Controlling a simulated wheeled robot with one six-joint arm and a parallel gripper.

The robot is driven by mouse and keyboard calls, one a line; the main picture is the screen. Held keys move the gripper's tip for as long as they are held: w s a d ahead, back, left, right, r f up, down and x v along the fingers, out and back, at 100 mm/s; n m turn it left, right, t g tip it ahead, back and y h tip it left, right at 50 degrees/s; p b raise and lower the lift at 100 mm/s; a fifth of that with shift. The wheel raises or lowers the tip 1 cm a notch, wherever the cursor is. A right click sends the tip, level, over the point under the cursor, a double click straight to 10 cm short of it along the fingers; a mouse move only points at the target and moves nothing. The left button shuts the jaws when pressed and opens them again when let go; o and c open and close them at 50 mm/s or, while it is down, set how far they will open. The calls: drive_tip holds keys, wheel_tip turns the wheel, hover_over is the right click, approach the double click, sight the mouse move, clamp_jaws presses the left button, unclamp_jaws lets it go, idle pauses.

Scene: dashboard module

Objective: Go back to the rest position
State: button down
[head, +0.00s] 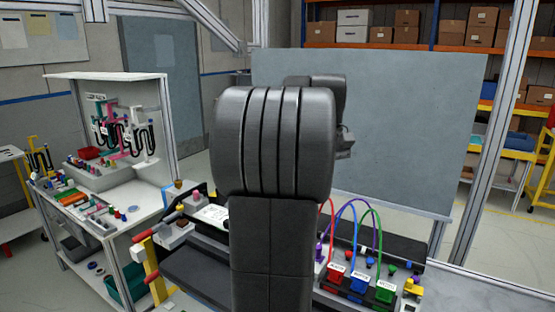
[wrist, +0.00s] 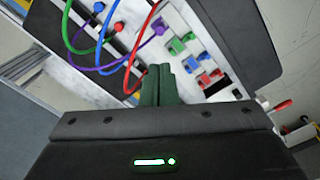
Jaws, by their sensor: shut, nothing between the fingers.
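My gripper (wrist: 157,84) shows in the wrist view with its two fingers together and nothing between them. It hangs over the dashboard module, apart from the cables as far as I can tell. In the head view my arm stands upright in the middle and hides the gripper and the centre of the module. The module's white panel (wrist: 178,18) carries red, blue, green and purple cables. In the head view the red (head: 337,272), blue (head: 359,284) and green (head: 384,292) connector blocks sit at its right part, with cables arching above them.
A white workbench (head: 130,222) with small parts and a pegboard stands at the left. A grey panel (head: 420,120) stands behind my arm, with shelves of boxes (head: 480,35) at the back right. A red-handled tool (wrist: 283,105) lies at the right in the wrist view.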

wheel_tip(320, 180, down, 15)
drive_tip(key=shift+f, duration=0.1)
drive_tip(key=shift+f+b, duration=0.5)
drive_tip(key=shift+b, duration=0.3)
drive_tip(key=shift+r, duration=0.15)
